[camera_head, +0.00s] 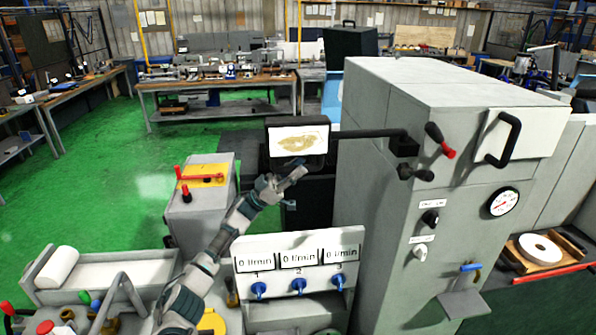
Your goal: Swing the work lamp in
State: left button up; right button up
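The work lamp (299,142) is a dark box with a pale, lit-looking face marked by a brownish patch. It hangs at the end of a dark horizontal arm (365,134) that runs right to a bracket on the grey machine cabinet. My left gripper (294,178) is just below the lamp's lower edge, with a fingertip close to it. I cannot tell whether they touch. The fingers are small and partly dark against the background, so their opening is unclear. My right gripper is not in view.
The grey cabinet (385,215) with knobs, handle and gauge (502,202) fills the right. A panel with blue valves (297,262) stands below my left gripper. A grey box with red levers (199,205) stands left of my arm. Green floor lies open at left.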

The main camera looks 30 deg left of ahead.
pick_arm(q)
jog(key=shift+o, duration=0.9)
jog(key=shift+w+a, duration=0.1)
jog(key=shift+a, duration=0.05)
jog(key=v, duration=1.2)
jog(key=shift+w+a+f, duration=0.25)
jog(key=shift+a+f, duration=0.1)
jog(key=shift+d, duration=0.2)
